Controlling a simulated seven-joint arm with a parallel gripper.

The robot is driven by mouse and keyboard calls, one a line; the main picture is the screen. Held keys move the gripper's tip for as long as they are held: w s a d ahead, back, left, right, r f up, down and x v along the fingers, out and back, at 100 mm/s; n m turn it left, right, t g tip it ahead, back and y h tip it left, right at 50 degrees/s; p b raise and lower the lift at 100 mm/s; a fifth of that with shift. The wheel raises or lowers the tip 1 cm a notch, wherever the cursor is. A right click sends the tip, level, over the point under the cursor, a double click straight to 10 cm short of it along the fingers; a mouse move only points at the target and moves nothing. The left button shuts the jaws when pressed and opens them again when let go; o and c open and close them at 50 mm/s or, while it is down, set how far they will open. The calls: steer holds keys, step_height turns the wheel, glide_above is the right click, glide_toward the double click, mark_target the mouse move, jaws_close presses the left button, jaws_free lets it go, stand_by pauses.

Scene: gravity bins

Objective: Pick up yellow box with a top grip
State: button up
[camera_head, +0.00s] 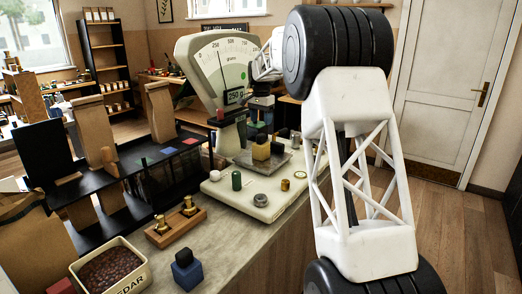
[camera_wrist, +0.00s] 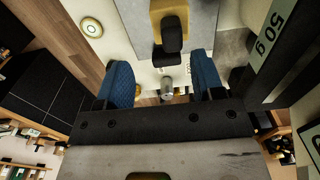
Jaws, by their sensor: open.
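The yellow box (camera_head: 261,151) stands on the grey metal plate of the scale in the head view, with a dark knob-like piece on its top. In the wrist view its yellow side (camera_wrist: 156,18) shows at the top edge, partly covered by the dark piece. My gripper (camera_head: 262,114) is above the box in the head view, its jaws small and partly dark against the scale. In the wrist view my gripper (camera_wrist: 161,78) is open, with two blue finger pads apart and nothing gripped between them. The box lies beyond the fingertips there.
The tall scale (camera_head: 217,75) stands close to the left of my gripper. Small green and brass weights (camera_head: 237,180) stand on its cream base. A wooden weight holder (camera_head: 176,227), a dark blue bottle (camera_head: 186,270) and a bin of brown beans (camera_head: 110,270) are nearer.

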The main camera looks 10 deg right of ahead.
mark_target(261, 134)
steer(key=shift+w+f, duration=0.3)
steer(key=shift+w, duration=0.25)
steer(key=shift+w+f, duration=0.3)
steer(key=shift+w, duration=0.25)
steer(key=shift+f, duration=0.1)
steer(key=shift+f, duration=1.2)
steer(key=shift+f, duration=0.1)
steer(key=shift+w+d+f, duration=0.1)
steer(key=shift+f, duration=1.15)
steer(key=shift+d+f, duration=0.1)
steer(key=shift+f, duration=1.15)
steer(key=shift+c, duration=0.4)
jaws_close()
